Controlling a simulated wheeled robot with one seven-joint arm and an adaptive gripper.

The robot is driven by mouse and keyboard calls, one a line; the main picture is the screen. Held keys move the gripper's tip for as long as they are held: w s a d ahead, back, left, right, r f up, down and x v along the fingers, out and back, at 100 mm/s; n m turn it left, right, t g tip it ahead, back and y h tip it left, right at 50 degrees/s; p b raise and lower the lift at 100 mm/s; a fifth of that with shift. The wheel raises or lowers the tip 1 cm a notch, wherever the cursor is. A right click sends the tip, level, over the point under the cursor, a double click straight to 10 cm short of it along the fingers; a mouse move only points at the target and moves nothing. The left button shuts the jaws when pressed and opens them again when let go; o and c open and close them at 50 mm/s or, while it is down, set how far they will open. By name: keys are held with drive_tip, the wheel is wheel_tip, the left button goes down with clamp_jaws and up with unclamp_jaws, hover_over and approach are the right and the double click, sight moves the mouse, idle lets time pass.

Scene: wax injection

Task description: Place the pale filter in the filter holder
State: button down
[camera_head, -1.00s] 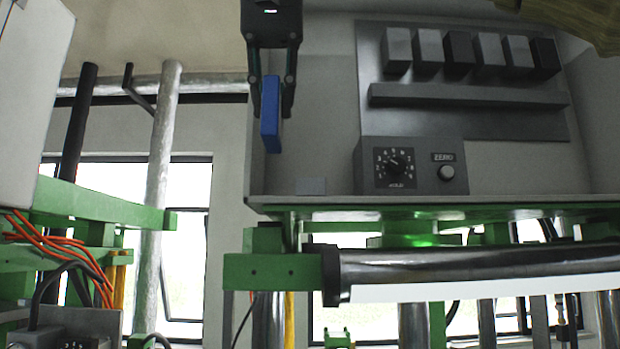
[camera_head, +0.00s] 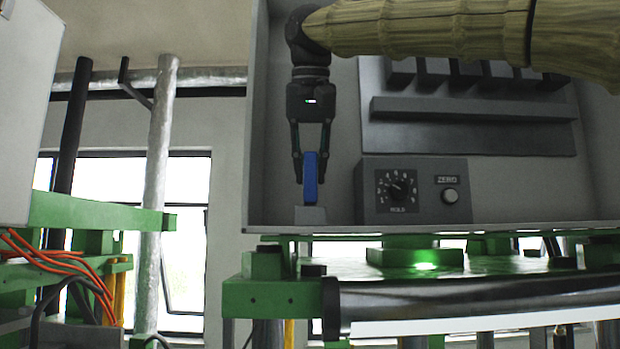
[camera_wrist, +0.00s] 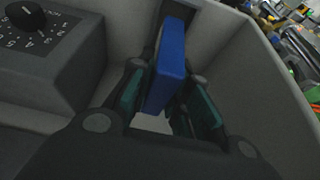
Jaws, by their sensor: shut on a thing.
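My gripper (camera_head: 310,172) is shut on an upright blue block (camera_head: 310,190) inside the grey cabinet, at its left end. In the wrist view the blue block (camera_wrist: 168,70) stands between the two green-padded fingers. A small light-grey block (camera_head: 310,215) sits on the cabinet floor directly below; I cannot tell whether the blue block touches it. A pale patch (camera_wrist: 153,123) shows under the blue block in the wrist view. The held block looks blue, not pale. No part is clearly recognisable as the filter holder.
A control box with a dial (camera_head: 397,189) stands close to the right of my gripper. A rack (camera_head: 470,110) with several grey and dark blocks is on the back wall, partly hidden by my arm. The cabinet's left wall (camera_head: 257,120) is close on the left.

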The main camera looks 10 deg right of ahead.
sight(309, 205)
drive_tip(key=shift+d+f+p, duration=0.1)
drive_tip(key=shift+f+p, duration=0.6)
drive_tip(key=shift+f, duration=1.05)
drive_tip(key=shift+f, duration=0.15)
drive_tip(key=c, duration=1.3)
unclamp_jaws()
